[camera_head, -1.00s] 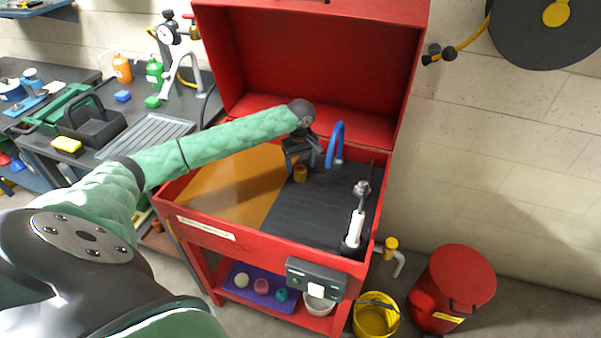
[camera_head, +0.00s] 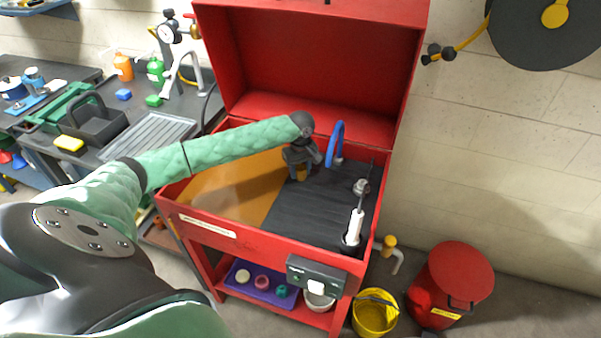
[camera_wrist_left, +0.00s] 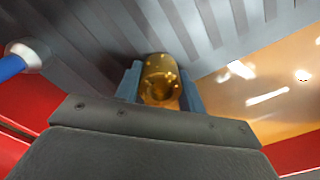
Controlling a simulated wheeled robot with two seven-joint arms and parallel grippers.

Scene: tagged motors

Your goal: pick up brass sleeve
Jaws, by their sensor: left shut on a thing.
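The brass sleeve (camera_wrist_left: 160,80) is a short, shiny gold tube with an open bore. In the left wrist view it sits between the two blue-grey fingers of my left gripper (camera_wrist_left: 160,92), which are shut on it. In the head view my left gripper (camera_head: 297,172) points down inside the red parts washer, near the border of the tan floor and the dark ribbed mat. The sleeve is hidden there by the gripper. I cannot tell whether the sleeve still touches the mat. My right gripper is not in view.
The red washer (camera_head: 250,238) has raised walls and an open lid. A blue hose spout (camera_head: 335,143) stands right of the gripper, and a white brush (camera_head: 355,226) near the front right corner. The dark ribbed mat (camera_head: 318,205) has free room in front.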

